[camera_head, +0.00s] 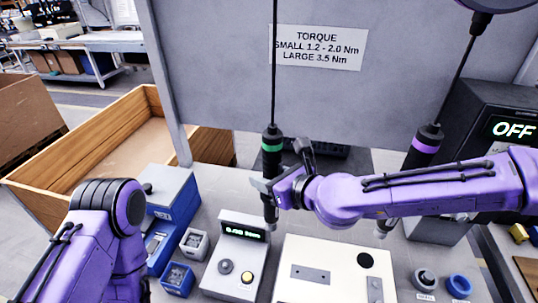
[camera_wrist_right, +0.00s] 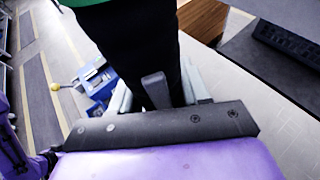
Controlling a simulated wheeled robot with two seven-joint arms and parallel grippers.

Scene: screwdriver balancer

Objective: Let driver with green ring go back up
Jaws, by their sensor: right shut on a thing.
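The driver with the green ring (camera_head: 272,152) hangs upright on a dark cable in front of the grey panel. Its dark body (camera_wrist_right: 135,40) fills the upper middle of the right wrist view, with a bit of green at the top edge. My right gripper (camera_head: 268,186) is shut on the lower part of this driver. In the right wrist view the fingers (camera_wrist_right: 165,92) are at the body, partly hidden by the gripper's own housing. The driver's tip is above the bench, close to the torque tester (camera_head: 238,256). My left arm shows at the lower left, but its gripper is out of view.
A second driver with a purple ring (camera_head: 427,140) hangs at the right, partly behind my right arm. A white plate (camera_head: 335,270) lies on the bench. Blue boxes (camera_head: 172,205) stand at the left, and a dark unit reading OFF (camera_head: 495,125) at the right.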

